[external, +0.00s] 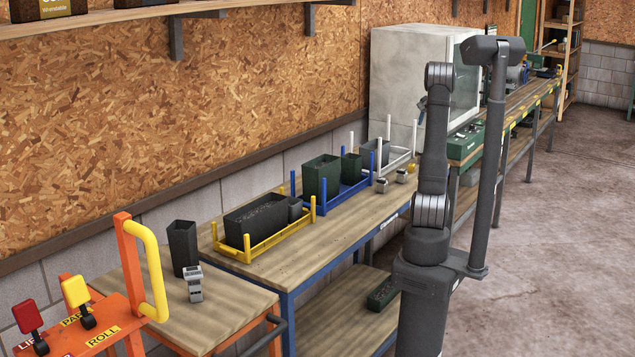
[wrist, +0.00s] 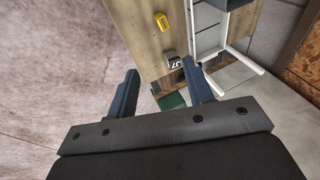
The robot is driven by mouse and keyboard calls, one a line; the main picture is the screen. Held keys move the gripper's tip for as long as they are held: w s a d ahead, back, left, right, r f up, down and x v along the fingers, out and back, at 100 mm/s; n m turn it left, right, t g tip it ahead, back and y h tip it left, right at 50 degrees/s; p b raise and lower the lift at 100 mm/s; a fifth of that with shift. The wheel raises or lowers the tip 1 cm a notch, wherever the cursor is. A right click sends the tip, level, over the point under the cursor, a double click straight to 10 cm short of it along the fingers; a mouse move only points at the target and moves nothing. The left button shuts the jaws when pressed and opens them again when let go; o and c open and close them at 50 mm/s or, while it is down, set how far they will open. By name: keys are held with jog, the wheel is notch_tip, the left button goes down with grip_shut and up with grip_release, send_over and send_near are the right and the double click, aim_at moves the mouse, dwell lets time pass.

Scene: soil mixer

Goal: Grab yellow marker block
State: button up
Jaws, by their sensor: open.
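The yellow marker block (wrist: 161,21) lies on the wooden bench top, near the top centre of the wrist view. In the external view a small yellow patch (external: 411,168) shows just left of my arm, probably the same block, partly hidden. My gripper (wrist: 160,66) is open, with its two dark fingers spread wide and nothing between them. In the wrist view the yellow block is beyond the fingertips and apart from them. The gripper is hard to make out in the external view.
A grey-and-black block (wrist: 171,58) lies close to the fingertips in the wrist view. The white rack (wrist: 207,45) stands right of it. In the external view a blue rack (external: 335,195) and yellow rack (external: 262,240) hold dark bins. A large pale cabinet (external: 397,80) stands behind.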

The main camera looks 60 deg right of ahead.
jog(key=w+a+f+n+g+h, duration=0.2)
jog(key=w+a+f+g, duration=0.1)
jog(key=w+f, duration=0.3)
send_near(411, 165)
jog(key=x, duration=0.4)
jog(key=shift+s+a+f, duration=0.1)
jog(key=shift+s+f, duration=0.2)
jog(key=shift+f, duration=0.15)
jog(key=shift+w+d+x, duration=0.1)
jog(key=shift+w+x, duration=0.05)
jog(key=shift+x, duration=1.25)
jog(key=shift+w+d+x, duration=0.15)
jog(key=shift+x, duration=1.2)
jog(key=shift+r, duration=0.1)
grip_shut()
